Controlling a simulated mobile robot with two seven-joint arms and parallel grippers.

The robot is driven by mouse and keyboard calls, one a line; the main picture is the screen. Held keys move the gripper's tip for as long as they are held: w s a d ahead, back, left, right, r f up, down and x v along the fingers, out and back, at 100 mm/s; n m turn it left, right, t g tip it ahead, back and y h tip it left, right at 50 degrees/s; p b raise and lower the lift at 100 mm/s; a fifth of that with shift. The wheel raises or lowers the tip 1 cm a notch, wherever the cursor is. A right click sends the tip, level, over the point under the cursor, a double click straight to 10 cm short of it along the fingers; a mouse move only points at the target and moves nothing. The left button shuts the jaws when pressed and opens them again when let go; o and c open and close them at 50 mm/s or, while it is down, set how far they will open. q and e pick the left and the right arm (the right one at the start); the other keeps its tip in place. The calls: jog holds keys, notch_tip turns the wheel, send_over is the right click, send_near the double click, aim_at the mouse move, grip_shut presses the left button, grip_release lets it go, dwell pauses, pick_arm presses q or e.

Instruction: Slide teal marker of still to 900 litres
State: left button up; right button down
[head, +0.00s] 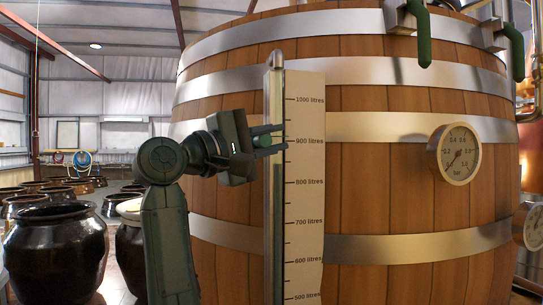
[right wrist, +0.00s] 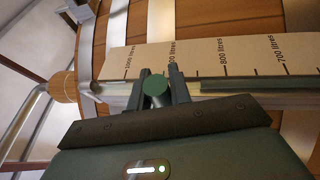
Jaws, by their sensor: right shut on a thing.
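The still is a large wooden vat (head: 400,195) with metal bands. On its front a pale scale strip (head: 304,225) stands upright beside a metal rail (head: 274,215), with marks from 500 to 1000 litres. My right gripper (head: 270,140) reaches in from the left and is shut on the teal marker (head: 263,142) at the rail. In the head view the marker looks level with the 900 litres line. In the right wrist view the marker (right wrist: 155,88) is a green disc between the fingers, and a finger partly covers the 900 label. My left gripper is not in view.
A round pressure gauge (head: 455,154) juts from the vat to the right of the scale. Green-handled fittings (head: 423,40) hang at the upper right. Dark glazed jars (head: 55,250) stand on the floor at the left.

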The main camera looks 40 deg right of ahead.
jog(key=c, duration=1.3)
grip_release()
jog(key=shift+a, duration=0.1)
jog(key=w+a+f+b, duration=0.1)
jog(key=a+f+b, duration=0.1)
jog(key=a, duration=1)
jog(key=shift+w+a+f, duration=0.15)
jog(key=shift+a+f, duration=0.05)
jog(key=shift+a, duration=0.15)
